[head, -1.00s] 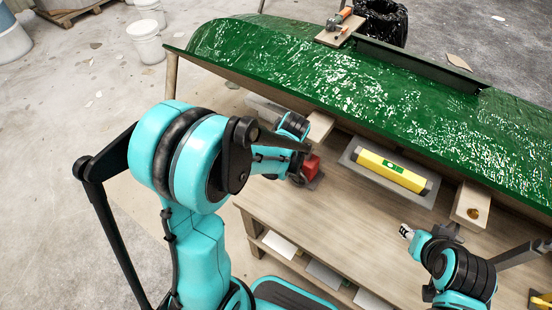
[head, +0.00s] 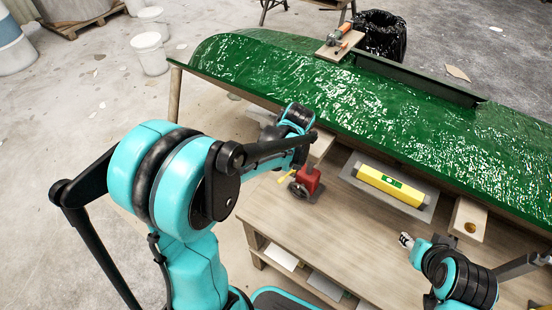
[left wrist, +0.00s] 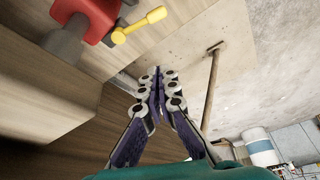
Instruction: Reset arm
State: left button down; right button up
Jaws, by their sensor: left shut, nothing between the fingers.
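My left arm crosses the head view from the left, its wrist up by the near edge of the green hull mould (head: 330,85). The left fingers are hidden in the head view. In the left wrist view my left gripper (left wrist: 158,73) is shut and empty, fingertips together. A red tool with a yellow handle (head: 312,180) stands on the wooden bench below that wrist. It also shows at the top left of the left wrist view (left wrist: 90,15), apart from the fingers. My right gripper (head: 405,240) is over the bench at lower right; its fingers are too small to judge.
The wooden bench (head: 345,240) has bare room in front. A yellow spirit level (head: 393,182) lies on a grey plate under the hull's near edge. A wooden block with a hole (head: 468,215) is to its right. White buckets (head: 149,55) stand on the floor at left.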

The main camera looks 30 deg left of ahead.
pick_arm(q)
jog(key=v, duration=0.2)
jog(key=shift+d+r+p, duration=0.1)
jog(key=shift+r+p, duration=0.2)
jog(key=shift+r, duration=0.05)
jog(key=s+d+r+m+t+h, duration=0.1)
jog(key=s+d+r+m+t, duration=0.1)
jog(key=s+m, duration=0.3)
jog(key=s+d+r+m+t+h, duration=0.2)
jog(key=s+m, duration=0.4)
jog(key=s, duration=0.4)
notch_tip(320, 180, up, 3)
jog(key=shift+d+f+t, duration=0.15)
jog(key=shift+d+t, duration=0.35)
jog(key=shift+d, duration=0.5)
